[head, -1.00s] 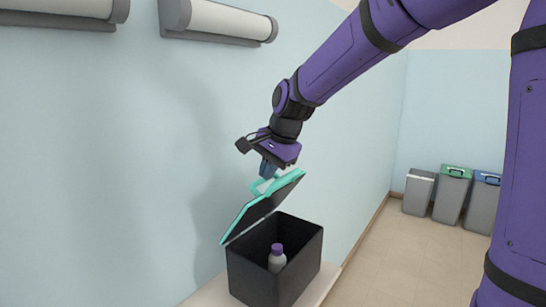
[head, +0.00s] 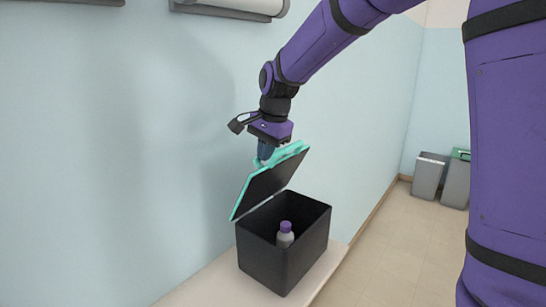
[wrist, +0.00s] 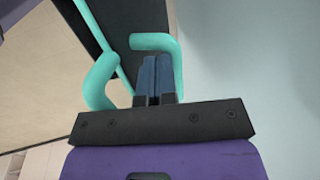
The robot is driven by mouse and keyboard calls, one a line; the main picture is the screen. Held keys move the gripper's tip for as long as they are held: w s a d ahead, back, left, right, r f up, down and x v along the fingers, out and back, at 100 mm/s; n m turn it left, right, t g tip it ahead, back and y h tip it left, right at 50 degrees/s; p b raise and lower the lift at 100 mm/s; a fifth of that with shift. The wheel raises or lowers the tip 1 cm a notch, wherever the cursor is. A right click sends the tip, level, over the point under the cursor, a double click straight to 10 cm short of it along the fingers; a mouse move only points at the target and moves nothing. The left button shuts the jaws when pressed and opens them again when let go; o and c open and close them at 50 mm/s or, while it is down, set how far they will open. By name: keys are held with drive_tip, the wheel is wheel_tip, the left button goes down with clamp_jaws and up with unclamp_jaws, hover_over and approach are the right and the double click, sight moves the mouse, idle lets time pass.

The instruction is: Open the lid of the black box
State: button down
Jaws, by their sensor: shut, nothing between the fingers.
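The black box (head: 268,262) stands on a pale surface, open at the top. Its lid (head: 268,186) is black inside with a teal rim, and is raised and tilted back toward the wall. A white bottle with a purple cap (head: 286,237) stands inside the box. My gripper (head: 264,156) is at the lid's raised edge, beside the teal handle. In the wrist view, my shut fingers (wrist: 155,75) lie between the two arms of the teal handle (wrist: 153,42), with nothing between them. Whether the fingers touch the handle I cannot tell.
The pale counter (head: 200,285) runs along the light blue wall (head: 150,130), close behind the lid. Grey bins (head: 429,176) stand at the far right on open tiled floor. A wall-mounted roll (head: 230,8) is above.

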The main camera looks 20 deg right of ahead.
drive_tip(key=w, duration=0.1)
drive_tip(key=w+a+g+h, duration=0.1)
drive_tip(key=w+a+g, duration=0.1)
drive_tip(key=shift+w+a+r, duration=0.15)
drive_tip(key=shift+w+r, duration=0.1)
drive_tip(key=shift+w, duration=0.05)
drive_tip(key=shift+r, duration=0.1)
wheel_tip(320, 180, up, 10)
drive_tip(key=s+d+r+n, duration=0.3)
drive_tip(key=s+d, duration=0.3)
drive_tip(key=s, duration=0.2)
drive_tip(key=s+d+f+n+t, duration=0.1)
drive_tip(key=s+d+f+n, duration=0.1)
drive_tip(key=s, duration=0.7)
drive_tip(key=s+d+f+n+t, duration=0.2)
drive_tip(key=s+d+f+n, duration=0.1)
drive_tip(key=s, duration=0.6)
drive_tip(key=s+d+f+n+t, duration=0.2)
drive_tip(key=s+d+f+n, duration=0.1)
drive_tip(key=s, duration=0.6)
drive_tip(key=shift+f, duration=0.35)
